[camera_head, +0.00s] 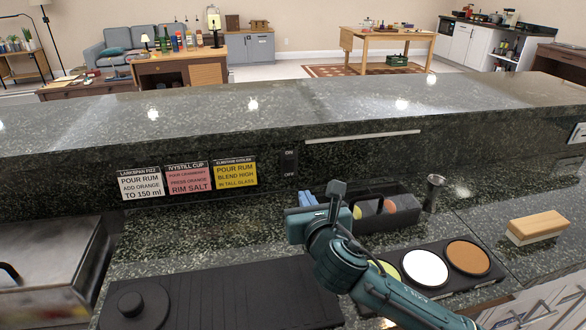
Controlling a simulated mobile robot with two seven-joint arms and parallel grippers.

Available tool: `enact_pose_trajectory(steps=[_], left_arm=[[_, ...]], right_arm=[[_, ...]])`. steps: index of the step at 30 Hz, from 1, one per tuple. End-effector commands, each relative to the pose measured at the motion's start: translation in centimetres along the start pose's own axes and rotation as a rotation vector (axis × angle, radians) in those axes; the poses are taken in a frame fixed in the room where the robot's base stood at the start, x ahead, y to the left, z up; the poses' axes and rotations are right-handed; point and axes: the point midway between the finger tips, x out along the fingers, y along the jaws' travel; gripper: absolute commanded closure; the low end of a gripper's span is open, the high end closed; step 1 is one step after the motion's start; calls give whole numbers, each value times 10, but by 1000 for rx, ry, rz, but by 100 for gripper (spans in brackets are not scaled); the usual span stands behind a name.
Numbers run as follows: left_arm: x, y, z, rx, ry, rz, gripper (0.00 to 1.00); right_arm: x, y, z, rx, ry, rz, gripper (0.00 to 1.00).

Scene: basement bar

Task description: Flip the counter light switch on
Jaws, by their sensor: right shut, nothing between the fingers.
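The counter light switch (289,164) is a dark plate on the dark stone face below the raised bar ledge. It has ON lettered above and OFF below; its lever position is too dark to tell. My right gripper (336,191) is in front of the switch, below and a little right of it in the picture. It is shut and empty, apart from the switch. The switch is not covered by it. My left gripper is not in view.
Signs (191,178) hang left of the switch. A black caddy (400,215) with colored items stands behind my right gripper, a metal jigger (433,192) beside it. A black tray with round rimmers (426,268), a wooden brush (537,226) and a dark mat (220,296) lie nearer.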

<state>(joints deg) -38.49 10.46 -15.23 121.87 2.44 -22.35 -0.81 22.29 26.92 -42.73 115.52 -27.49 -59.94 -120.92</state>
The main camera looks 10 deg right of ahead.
Motion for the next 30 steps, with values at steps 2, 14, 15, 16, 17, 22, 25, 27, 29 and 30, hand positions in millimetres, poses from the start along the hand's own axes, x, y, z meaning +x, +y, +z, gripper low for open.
enact_pose_trajectory(steps=[2,14,15,16,17,22,25,27,29,30], left_arm=[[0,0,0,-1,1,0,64],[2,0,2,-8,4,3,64],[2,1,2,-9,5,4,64],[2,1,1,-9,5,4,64],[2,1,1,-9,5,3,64],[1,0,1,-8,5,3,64],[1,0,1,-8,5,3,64],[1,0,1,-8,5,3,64],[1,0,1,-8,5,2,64],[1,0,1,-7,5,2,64]], right_arm=[[12,0,0,1,0,-2,100],[93,0,0,3,0,-2,100],[100,0,3,3,0,-1,100],[104,0,5,3,0,-1,100],[108,0,6,3,0,0,100],[124,0,11,2,0,0,100],[128,0,12,1,0,0,100],[129,0,12,1,1,0,100],[130,0,12,1,1,0,100],[130,0,12,1,1,0,100]])
